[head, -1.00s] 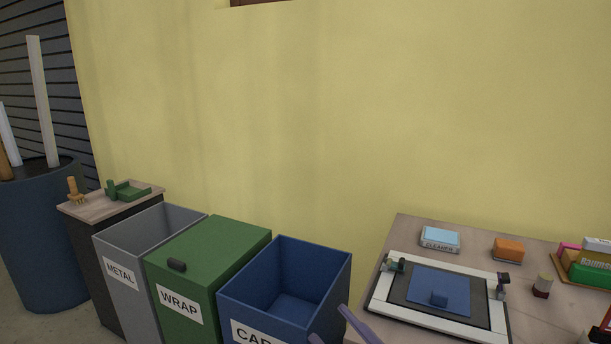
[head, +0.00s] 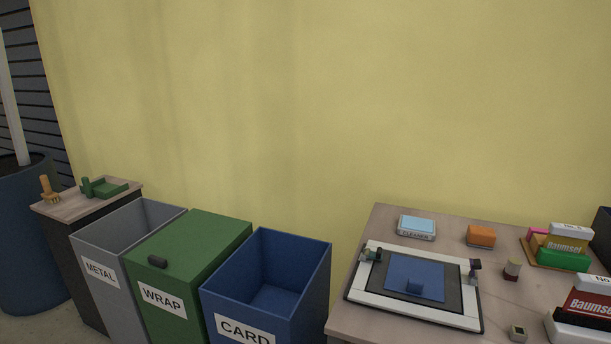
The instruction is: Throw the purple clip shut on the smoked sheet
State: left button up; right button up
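The lightbox (head: 364,287) lies on the table at the right, with a white frame around a dark panel (head: 448,291) that may be the smoked sheet. A dark greenish clip (head: 371,255) sits at the frame's far left corner. Another dark clip (head: 475,266) sits at the far right corner; it is too small to tell whether it is purple or shut. Neither of my grippers is in view.
On the table (head: 385,329) are a cleaner box (head: 416,228), an orange block (head: 481,236), a small jar (head: 512,270), and several labelled boxes at the right. Metal, wrap and card bins (head: 230,305) stand left of the table. A side cabinet (head: 60,208) holds green and tan items.

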aim_at(475, 265)
jog(key=u, duration=0.15)
jog(key=k, duration=0.65)
jog(key=z, duration=1.1)
jog(key=i, duration=0.45)
jog(key=u, duration=0.1)
jog(key=k, duration=1.25)
jog(key=u, duration=0.65)
jog(key=i, duration=1.2)
jog(key=z, duration=0.65)
